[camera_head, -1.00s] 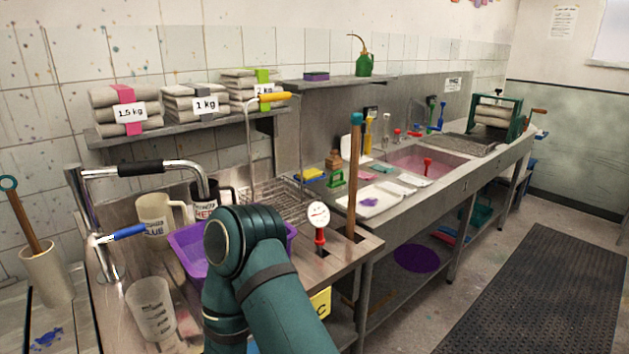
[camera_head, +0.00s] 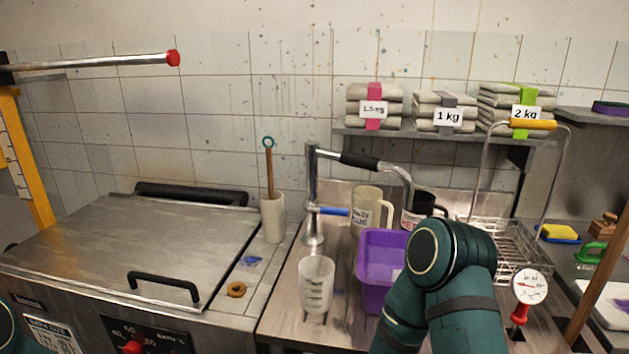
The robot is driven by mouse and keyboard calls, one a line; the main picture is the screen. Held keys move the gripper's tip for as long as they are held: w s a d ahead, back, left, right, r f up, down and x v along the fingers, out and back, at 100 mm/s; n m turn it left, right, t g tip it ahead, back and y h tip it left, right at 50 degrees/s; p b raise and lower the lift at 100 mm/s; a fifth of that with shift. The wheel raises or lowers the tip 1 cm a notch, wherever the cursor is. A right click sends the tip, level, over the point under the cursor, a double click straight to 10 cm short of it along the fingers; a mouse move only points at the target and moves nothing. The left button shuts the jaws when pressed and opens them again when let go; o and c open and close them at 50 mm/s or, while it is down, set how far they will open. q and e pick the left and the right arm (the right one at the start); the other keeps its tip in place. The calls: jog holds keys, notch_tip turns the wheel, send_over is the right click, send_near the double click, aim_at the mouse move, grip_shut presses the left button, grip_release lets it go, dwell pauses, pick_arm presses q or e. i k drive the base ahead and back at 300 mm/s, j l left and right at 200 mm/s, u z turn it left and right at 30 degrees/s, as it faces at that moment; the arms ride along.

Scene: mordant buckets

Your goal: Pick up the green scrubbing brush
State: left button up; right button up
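A green handled thing (camera_head: 590,253), which looks like the green scrubbing brush, lies on the metal counter near the right edge of the head view. It is small, and its bristles cannot be made out. The bent teal links of one of my arms rise at the lower right, left of the brush and apart from it in the picture. A teal piece of my other arm shows at the lower left edge. Neither gripper is in view.
A purple tub (camera_head: 375,290), a clear beaker (camera_head: 316,284), a wire basket (camera_head: 508,250) and a red dial thermometer (camera_head: 528,287) crowd around my arm. A yellow sponge (camera_head: 558,233) is beside the brush. A wooden pole (camera_head: 603,270) stands near it. A steel lidded vat (camera_head: 140,245) fills the left.

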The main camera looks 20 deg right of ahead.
aim_at(583, 261)
jog(key=k+l+u, duration=0.1)
jog(key=l, duration=0.2)
jog(key=k+l+u, duration=0.1)
jog(key=l, duration=0.2)
jog(key=k+l+u, duration=0.1)
jog(key=l, duration=0.2)
jog(key=k+l, duration=0.25)
jog(key=l, duration=0.2)
jog(key=k+l, duration=0.25)
jog(key=l, duration=0.2)
jog(key=k+l+u, duration=0.1)
jog(key=l, duration=0.35)
jog(key=k+l, duration=0.35)
